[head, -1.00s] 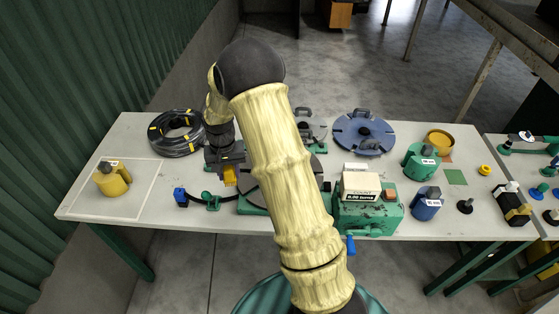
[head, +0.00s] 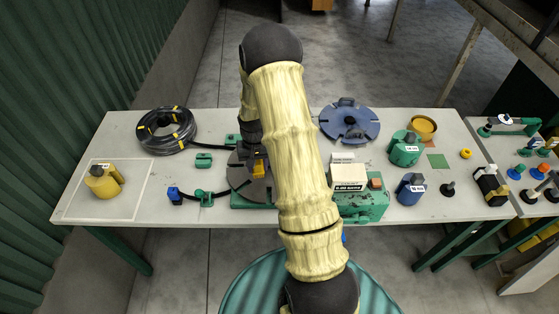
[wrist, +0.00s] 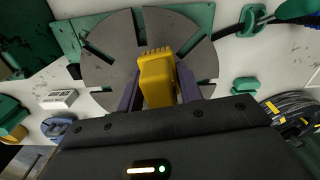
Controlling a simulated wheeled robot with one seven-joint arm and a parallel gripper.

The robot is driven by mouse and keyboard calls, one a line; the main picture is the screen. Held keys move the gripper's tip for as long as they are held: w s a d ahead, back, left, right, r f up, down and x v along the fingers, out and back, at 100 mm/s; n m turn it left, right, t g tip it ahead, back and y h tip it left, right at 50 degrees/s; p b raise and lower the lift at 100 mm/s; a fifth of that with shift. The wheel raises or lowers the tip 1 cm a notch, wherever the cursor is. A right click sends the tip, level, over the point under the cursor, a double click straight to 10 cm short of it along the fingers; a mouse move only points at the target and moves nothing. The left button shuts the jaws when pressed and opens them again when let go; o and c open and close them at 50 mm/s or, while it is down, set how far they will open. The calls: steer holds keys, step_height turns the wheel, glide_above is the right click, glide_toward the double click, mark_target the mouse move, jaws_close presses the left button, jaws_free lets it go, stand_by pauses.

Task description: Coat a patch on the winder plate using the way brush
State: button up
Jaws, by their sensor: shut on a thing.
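The winder plate is a round grey slotted disc (head: 246,188) on a green base, partly hidden by my arm. It fills the upper middle of the wrist view (wrist: 107,67). My gripper (wrist: 158,90) is shut on a yellow block-shaped tool, which I take as the way brush (wrist: 156,72). The brush also shows in the head view (head: 258,167), over the plate. No coated patch can be made out.
A black hose coil (head: 166,131) lies at the back left. A yellow can (head: 103,184) stands on the outlined left area. A green box with a white display (head: 348,174) stands right of the plate, with a blue disc (head: 349,120) behind. Blue (head: 410,190) and green (head: 404,151) containers stand further right.

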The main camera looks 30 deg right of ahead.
steer(key=s+d+p, duration=0.1)
steer(key=s+d, duration=0.3)
steer(key=d, duration=0.1)
steer(key=shift+s+d+f+m+p, duration=0.15)
steer(key=shift+d+f+m+p, duration=0.1)
steer(key=shift+f+m+p, duration=0.15)
steer(key=shift+f, duration=0.2)
